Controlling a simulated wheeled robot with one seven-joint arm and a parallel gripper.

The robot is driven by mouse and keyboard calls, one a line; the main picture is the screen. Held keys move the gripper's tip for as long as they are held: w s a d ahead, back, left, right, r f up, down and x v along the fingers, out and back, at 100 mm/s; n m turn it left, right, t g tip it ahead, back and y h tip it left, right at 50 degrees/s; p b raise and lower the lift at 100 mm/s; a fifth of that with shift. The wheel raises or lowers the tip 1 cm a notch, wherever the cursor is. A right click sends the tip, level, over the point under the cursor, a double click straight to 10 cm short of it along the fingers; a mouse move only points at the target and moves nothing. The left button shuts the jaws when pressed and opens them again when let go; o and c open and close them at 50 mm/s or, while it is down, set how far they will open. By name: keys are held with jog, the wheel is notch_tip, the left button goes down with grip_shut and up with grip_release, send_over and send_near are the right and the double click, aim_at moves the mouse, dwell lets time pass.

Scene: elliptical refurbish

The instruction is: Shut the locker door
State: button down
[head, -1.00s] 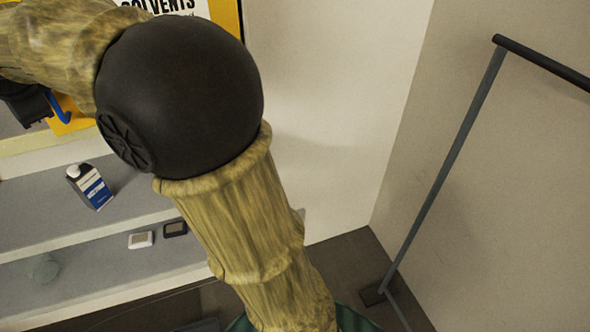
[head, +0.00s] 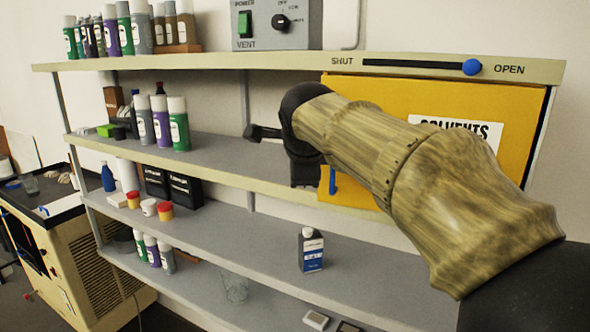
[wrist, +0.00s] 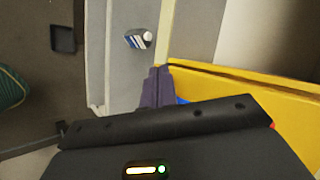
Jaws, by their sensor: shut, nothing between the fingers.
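The yellow locker (head: 365,92) hangs under the top shelf at the right, with a white "SOLVENTS" label (head: 462,128) partly behind my arm. A blue handle (head: 332,180) shows at its lower left. The yellow panel also fills the right of the wrist view (wrist: 290,115). I cannot tell how far the door stands open. Above it, a slider's blue knob (head: 471,67) sits at the "OPEN" end. My gripper (wrist: 157,72) is shut and empty beside the yellow panel's edge. A bit of blue (wrist: 182,100) shows just behind the fingers; contact is unclear.
A dark bottle with a blue and white label (head: 311,250) stands on the shelf below the locker. Spray cans (head: 160,122) and small jars (head: 149,207) stand further left. The shelf between them and the bottle is mostly clear. A vent box (head: 275,24) stands above.

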jog(key=v, duration=0.2)
jog(key=a+b+v, duration=0.1)
jog(key=v, duration=0.2)
jog(key=shift+w+a+r, duration=0.1)
jog(key=shift+r, duration=0.2)
jog(key=shift+a, duration=0.1)
